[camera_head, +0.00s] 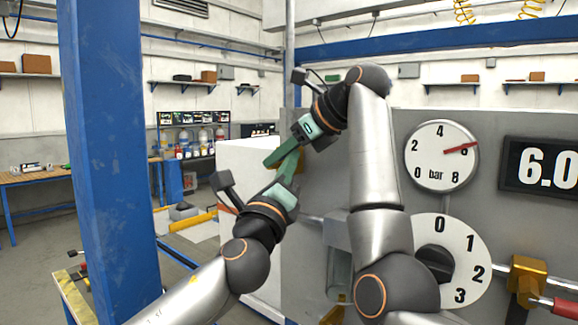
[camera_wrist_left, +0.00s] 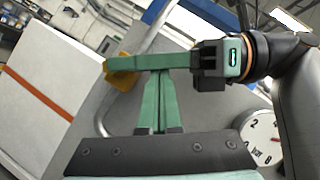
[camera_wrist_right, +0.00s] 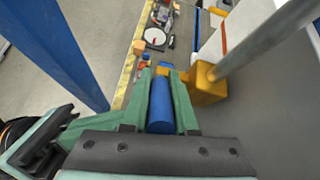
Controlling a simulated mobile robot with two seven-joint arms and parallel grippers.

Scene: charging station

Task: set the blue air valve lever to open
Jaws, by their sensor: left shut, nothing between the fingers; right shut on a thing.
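In the right wrist view, the blue lever (camera_wrist_right: 160,105) lies lengthwise between the fingers of my right gripper (camera_wrist_right: 165,75), which is shut on it. The yellow valve body (camera_wrist_right: 207,85) sits just beyond, on a grey pipe. In the left wrist view, the yellow valve part (camera_wrist_left: 122,80) shows at the right gripper's fingertips; the lever is hidden there. In the head view, my right gripper (camera_head: 270,160) reaches down-left from above and hides the lever. My left gripper (camera_head: 297,158) is shut and empty, its fingertips close to the right gripper's fingers.
The grey panel carries a pressure gauge (camera_head: 441,156) with its needle near 6, a display (camera_head: 540,167) reading 6.0, and a numbered dial (camera_head: 465,240). Another yellow valve (camera_head: 527,275) stands at lower right. A blue post (camera_head: 108,150) rises at left. A white cabinet (camera_head: 240,160) is behind the grippers.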

